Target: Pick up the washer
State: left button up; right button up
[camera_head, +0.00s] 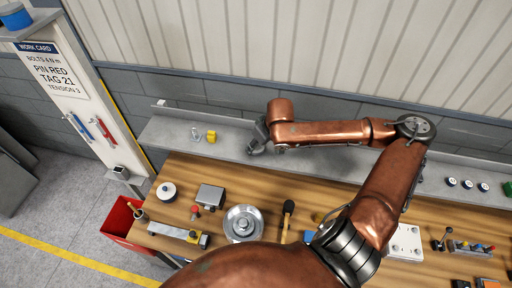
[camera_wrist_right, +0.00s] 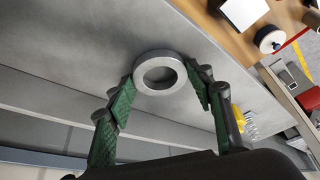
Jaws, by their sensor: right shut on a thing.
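The washer (camera_wrist_right: 139,76) is a grey metal ring in the right wrist view, between the green-padded fingers of my right gripper (camera_wrist_right: 164,84). The fingers are shut on its two sides, and its hole faces the camera. The grey shelf surface shows behind it; I cannot tell how far apart they are. In the head view my right gripper (camera_head: 257,146) is over the long grey shelf (camera_head: 228,148) at the back of the bench; the washer is too small to make out there. My left gripper is not in view.
The wooden bench (camera_head: 226,178) holds a silver disc (camera_head: 243,234), a grey block (camera_head: 210,195), a white spool (camera_head: 167,191) and a black-headed mallet (camera_head: 288,207). A yellow piece (camera_head: 211,136) stands on the shelf left of my gripper. A red bin (camera_head: 118,222) is at the left.

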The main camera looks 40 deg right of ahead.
notch_tip(320, 180, up, 10)
jog(key=shift+b, duration=0.3)
dwell(0.3)
dwell(0.4)
